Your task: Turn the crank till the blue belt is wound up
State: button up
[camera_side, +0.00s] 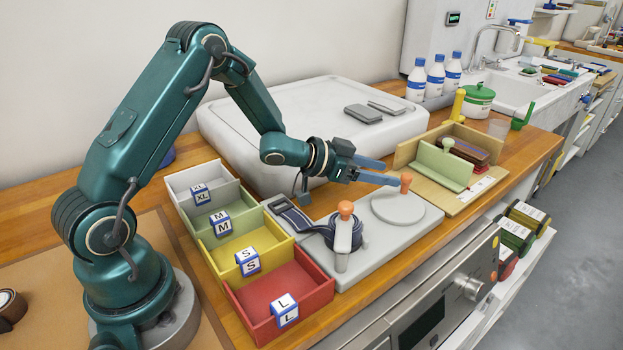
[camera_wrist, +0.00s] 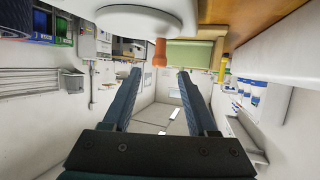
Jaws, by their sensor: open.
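The blue belt (camera_side: 290,215) lies partly flat on the grey base plate, with a dark coil around a spool (camera_side: 357,236). A grey crank arm (camera_side: 342,250) with an orange knob (camera_side: 346,209) stands at the spool. To its right, a round grey disc (camera_side: 398,208) has a second orange knob (camera_side: 406,182) above its far edge. My gripper (camera_side: 391,173) is open and empty, with its fingertips close to this second knob. In the wrist view that orange knob (camera_wrist: 160,52) appears between the open fingertips (camera_wrist: 159,73); contact cannot be told.
Left of the plate stand several open bins, including a red one (camera_side: 322,281) and a yellow one (camera_side: 280,240). A wooden tray (camera_side: 463,203) with a green divider is at the right. A white raised slab (camera_side: 290,100) lies behind.

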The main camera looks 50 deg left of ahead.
aim_at(403, 177)
jog(key=shift+x, duration=2.15)
grip_shut()
